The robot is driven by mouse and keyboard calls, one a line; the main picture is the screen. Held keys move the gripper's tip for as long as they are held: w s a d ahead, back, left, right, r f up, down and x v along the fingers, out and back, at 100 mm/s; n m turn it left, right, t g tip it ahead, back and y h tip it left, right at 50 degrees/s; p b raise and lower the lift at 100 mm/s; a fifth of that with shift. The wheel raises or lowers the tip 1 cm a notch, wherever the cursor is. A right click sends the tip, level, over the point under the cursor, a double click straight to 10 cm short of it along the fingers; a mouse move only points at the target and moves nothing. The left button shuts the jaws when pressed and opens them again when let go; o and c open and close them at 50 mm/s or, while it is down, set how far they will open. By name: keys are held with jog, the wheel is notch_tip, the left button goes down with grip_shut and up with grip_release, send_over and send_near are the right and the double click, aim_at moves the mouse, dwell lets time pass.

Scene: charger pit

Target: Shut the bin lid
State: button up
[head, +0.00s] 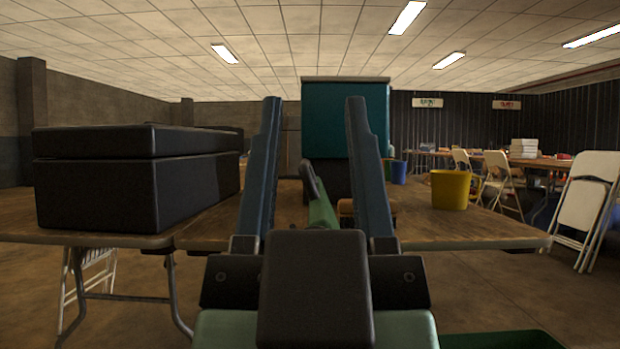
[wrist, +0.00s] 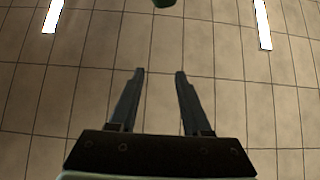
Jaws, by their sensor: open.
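In the wrist view my gripper (wrist: 160,71) points at the ceiling, with nothing between the fingers.
A large black lidded case (head: 95,190), lid down, sits on the wooden table (head: 470,228) at left. A yellow bucket (head: 450,189) stands on the right. Folding chairs (head: 585,205) and another table are farther right. A green edge (head: 500,340) shows at bottom right.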

notch_tip(320, 180, up, 8)
jog(key=p, duration=0.7)
jog(key=shift+r, duration=0.1)
grip_shut()
jog(key=w+r+g+h+p, duration=0.2)
jog(key=w+r+p, duration=0.4)
jog(key=r+p, duration=0.95)
jog(key=w+a+f+n+g+h+p, duration=0.1)
jog(key=w+a+f+n+g+p, duration=0.2)
jog(key=f+p, duration=0.5)
jog(key=w+a+f+n+g+h+p, duration=0.1)
jog(key=w+a+f+n+g+p, duration=0.25)
jog(key=f, duration=0.55)
jog(key=s+a+f+n+p, duration=0.3)
jog(key=s+f+n+p, duration=0.2)
jog(key=f+n+p, duration=0.55)
jog(key=w+d, duration=0.6)
jog(key=w, duration=0.3)
jog(key=shift+g, duration=0.45)
